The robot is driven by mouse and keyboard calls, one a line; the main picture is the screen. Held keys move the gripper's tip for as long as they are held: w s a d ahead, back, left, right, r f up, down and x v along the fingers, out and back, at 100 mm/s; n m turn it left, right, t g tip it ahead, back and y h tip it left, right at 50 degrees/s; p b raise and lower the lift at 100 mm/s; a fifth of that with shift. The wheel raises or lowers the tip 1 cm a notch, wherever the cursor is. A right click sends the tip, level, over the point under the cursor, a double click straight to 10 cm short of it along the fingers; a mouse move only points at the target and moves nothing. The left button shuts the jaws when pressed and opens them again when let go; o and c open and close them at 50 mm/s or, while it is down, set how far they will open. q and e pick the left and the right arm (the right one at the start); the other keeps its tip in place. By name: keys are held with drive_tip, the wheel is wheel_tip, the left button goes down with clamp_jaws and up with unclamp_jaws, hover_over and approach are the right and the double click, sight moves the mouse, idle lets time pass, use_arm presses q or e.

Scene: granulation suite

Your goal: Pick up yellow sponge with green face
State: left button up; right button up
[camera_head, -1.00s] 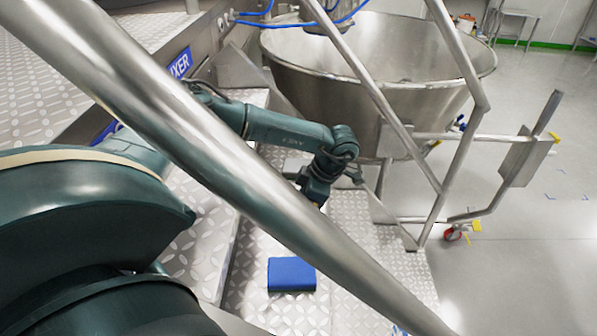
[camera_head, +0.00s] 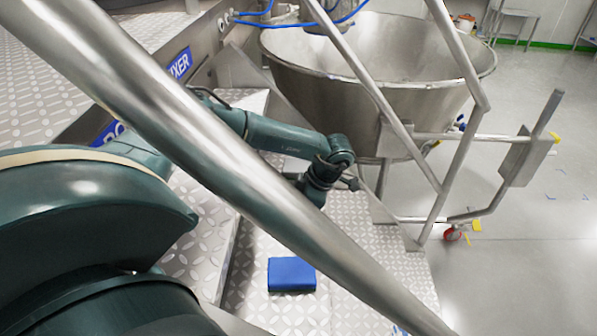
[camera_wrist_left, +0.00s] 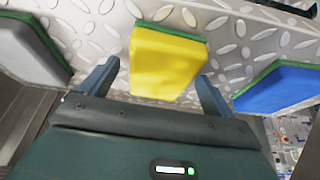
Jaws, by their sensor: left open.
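The yellow sponge with a green face (camera_wrist_left: 168,62) lies on the diamond-plate step in the left wrist view. Its yellow side faces my camera and the green shows along its far edge. My left gripper (camera_wrist_left: 156,70) is open, with one finger on each side of the sponge in that view. I cannot tell whether the fingers reach down around it, and I see no clear contact. In the head view the handrail covers the sponge and most of my left gripper. My right gripper is not in view.
A blue sponge (camera_wrist_left: 282,88) lies right of the yellow one; it also shows in the head view (camera_head: 291,274). A grey sponge (camera_wrist_left: 28,50) lies to the left. A steel handrail (camera_head: 215,140) crosses in front of my arm. A large steel bowl (camera_head: 380,70) stands behind.

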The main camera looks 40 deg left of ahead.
use_arm(q)
drive_tip(key=c, duration=1)
wheel_tip(320, 180, up, 11)
drive_tip(key=shift+f, duration=0.2)
drive_tip(key=shift+c, duration=0.2)
drive_tip(key=o, duration=0.4)
drive_tip(key=shift+c, duration=1.6)
